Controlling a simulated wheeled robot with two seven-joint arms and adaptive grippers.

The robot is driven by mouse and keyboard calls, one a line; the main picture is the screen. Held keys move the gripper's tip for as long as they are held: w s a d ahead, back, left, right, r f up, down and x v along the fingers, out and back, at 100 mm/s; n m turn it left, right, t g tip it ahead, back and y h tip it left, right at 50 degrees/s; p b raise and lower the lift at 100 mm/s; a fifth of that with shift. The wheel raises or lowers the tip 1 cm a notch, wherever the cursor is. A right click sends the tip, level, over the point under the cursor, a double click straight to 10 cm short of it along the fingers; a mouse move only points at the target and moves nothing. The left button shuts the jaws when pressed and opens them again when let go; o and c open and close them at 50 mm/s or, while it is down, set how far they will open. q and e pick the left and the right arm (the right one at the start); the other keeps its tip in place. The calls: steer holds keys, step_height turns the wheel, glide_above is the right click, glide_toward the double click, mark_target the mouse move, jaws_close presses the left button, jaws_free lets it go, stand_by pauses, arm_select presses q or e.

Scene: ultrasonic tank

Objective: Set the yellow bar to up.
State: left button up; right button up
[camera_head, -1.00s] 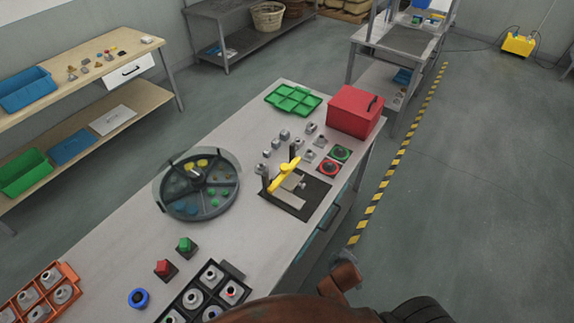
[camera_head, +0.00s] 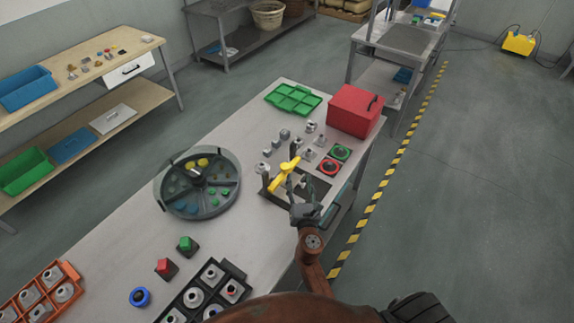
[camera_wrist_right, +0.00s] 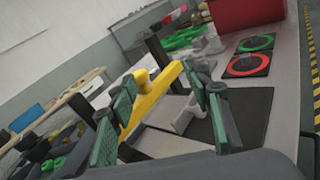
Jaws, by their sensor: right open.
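The yellow bar (camera_head: 284,174) sits on a black base plate (camera_head: 317,187) on the grey workbench, between dark posts. It slants up towards the far right. In the right wrist view the yellow bar (camera_wrist_right: 150,98) runs diagonally between the fingers, with a round yellow knob near its middle. My right gripper (camera_head: 297,186) reaches in from the front right, close to the bar. In the wrist view its green-padded fingers (camera_wrist_right: 165,115) are spread on either side of the bar. I cannot tell whether they touch it. My left gripper is out of view.
A round divided tray (camera_head: 197,212) stands to the left. A red box (camera_head: 355,110) and green tray (camera_head: 292,100) are at the bench's far end. Red and green buttons (camera_head: 331,167) sit right of the fixture. The bench's middle is partly clear.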

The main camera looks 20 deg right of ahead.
mark_target(286, 170)
steer(key=w+a+n, duration=0.1)
steer(key=w+a+n+y, duration=0.1)
steer(key=a+n, duration=0.1)
steer(key=shift+w+a+f+t, duration=0.1)
steer(key=shift+w+a+t, duration=0.05)
steer(key=shift+t, duration=0.15)
steer(key=shift+n+y, duration=0.3)
steer(key=x, duration=0.5)
steer(key=shift+w, duration=0.45)
steer(key=shift+b+x, duration=0.3)
steer(key=shift+x, duration=0.55)
jaws_close()
